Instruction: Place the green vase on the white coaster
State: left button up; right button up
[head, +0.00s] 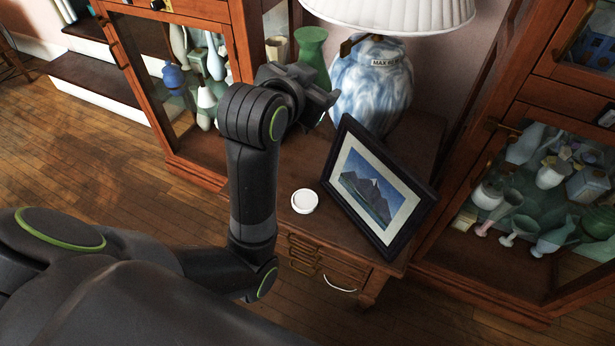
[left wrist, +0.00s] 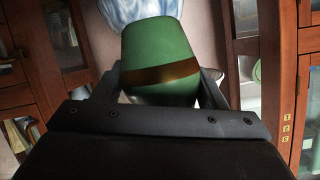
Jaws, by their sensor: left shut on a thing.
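The green vase (head: 313,48) stands out behind my left gripper (head: 318,97) in the head view, at the back of the small wooden table, left of the lamp. In the left wrist view the vase (left wrist: 160,50) lies between the two fingers, with a brown band across it. The left gripper is shut on it. The gripper hides its lower part in the head view, so I cannot tell whether it touches the table. The white coaster (head: 304,201) lies bare near the table's front left edge, nearer than the vase. My right gripper is not in view.
A blue-and-white lamp base (head: 372,85) with a white shade (head: 395,12) stands right of the vase. A framed mountain picture (head: 376,190) leans right of the coaster. A beige cup (head: 277,48) is behind my arm. Glass-fronted cabinets (head: 243,40) (head: 490,150) flank the table.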

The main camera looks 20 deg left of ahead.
aim_at(305, 199)
jog(key=j+z, duration=0.1)
jog(key=z, duration=0.25)
jog(key=k+j+z, duration=0.1)
jog(key=z, duration=0.65)
jog(key=k+j, duration=0.5)
jog(key=k, duration=0.1)
